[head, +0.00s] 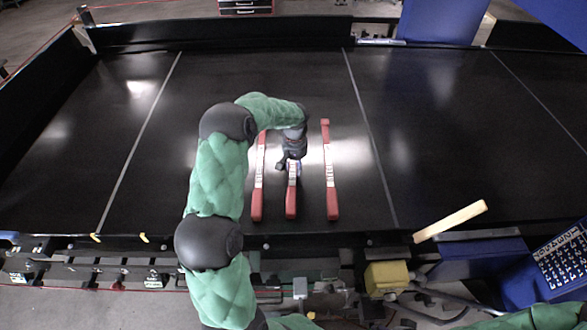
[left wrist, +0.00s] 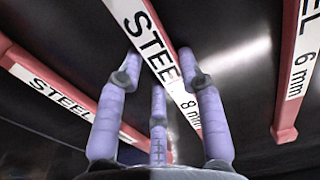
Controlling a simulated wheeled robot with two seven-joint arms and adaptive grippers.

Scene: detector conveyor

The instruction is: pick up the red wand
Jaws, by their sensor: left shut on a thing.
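Three red wands with white printed labels lie side by side on the black conveyor. They are the left wand (head: 257,195), the middle wand (head: 291,204) and the right wand (head: 330,190). My left gripper (head: 292,166) is over the middle wand and hides its far part. In the left wrist view my left gripper's purple fingers (left wrist: 163,62) are shut on the middle wand (left wrist: 148,38), marked STEEL and 8 mm. The right wand (left wrist: 290,90) there reads 6 mm; the left wand (left wrist: 60,92) reads STEEL. My right gripper is out of view.
The conveyor belt (head: 455,130) is bare to both sides of the wands. A pale wooden-looking bar (head: 450,222) and a yellow block (head: 387,277) are by the near edge on the right. A blue panel (head: 445,18) stands at the far right.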

